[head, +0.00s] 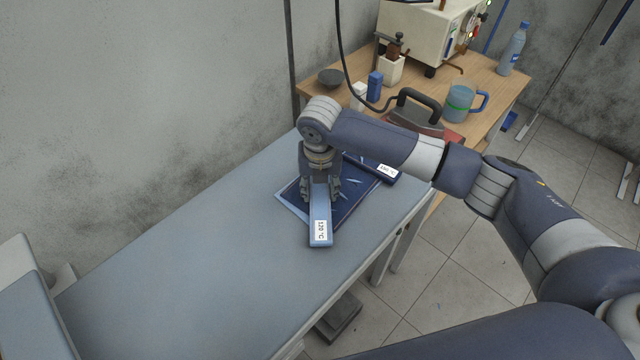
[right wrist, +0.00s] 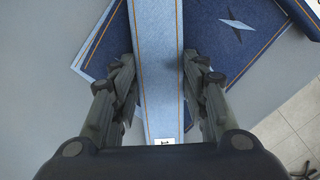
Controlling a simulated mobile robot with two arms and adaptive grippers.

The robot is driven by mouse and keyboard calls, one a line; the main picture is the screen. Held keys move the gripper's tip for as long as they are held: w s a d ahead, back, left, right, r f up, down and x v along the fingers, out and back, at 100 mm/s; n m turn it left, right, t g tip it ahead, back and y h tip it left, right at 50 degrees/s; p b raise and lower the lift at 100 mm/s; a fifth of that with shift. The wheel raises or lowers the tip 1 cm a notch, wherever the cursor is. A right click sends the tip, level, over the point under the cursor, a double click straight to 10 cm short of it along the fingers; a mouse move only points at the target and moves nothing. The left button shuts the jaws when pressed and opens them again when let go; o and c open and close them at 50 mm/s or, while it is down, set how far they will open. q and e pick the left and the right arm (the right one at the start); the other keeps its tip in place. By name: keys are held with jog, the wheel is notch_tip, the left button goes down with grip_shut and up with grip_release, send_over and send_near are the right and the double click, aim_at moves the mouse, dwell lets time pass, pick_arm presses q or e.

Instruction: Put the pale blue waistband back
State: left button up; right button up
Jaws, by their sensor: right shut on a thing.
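The pale blue waistband (head: 320,218) is a long flat strip with orange stitching and a white temperature label at its near end. It lies across a dark denim piece (head: 350,197) with pale diamond shapes, on the grey-blue board. My right gripper (head: 320,190) points down over the strip and is shut on it, one finger at each long edge. The right wrist view shows the strip (right wrist: 158,60) running between the fingers (right wrist: 160,85). Whether the strip is lifted or touching the denim, I cannot tell. My left gripper is out of view.
A dark blue labelled strip (head: 383,173) lies at the denim's far right side. Behind stands a wooden table (head: 490,95) with an iron (head: 415,112), a mug (head: 460,103), a bottle (head: 513,50) and small containers. The near left board (head: 200,270) is bare.

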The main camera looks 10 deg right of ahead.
aim_at(320, 197)
jog(key=shift+f, duration=0.2)
jog(key=o, duration=1.1)
jog(key=shift+f, duration=0.1)
jog(key=r, duration=0.4)
jog(key=s+r+b, duration=0.1)
jog(key=r, duration=0.3)
jog(key=r+b, duration=0.1)
jog(key=r, duration=0.3)
jog(key=shift+s+a+r, duration=0.1)
jog(key=shift+s+a, duration=0.05)
jog(key=shift+s, duration=0.1)
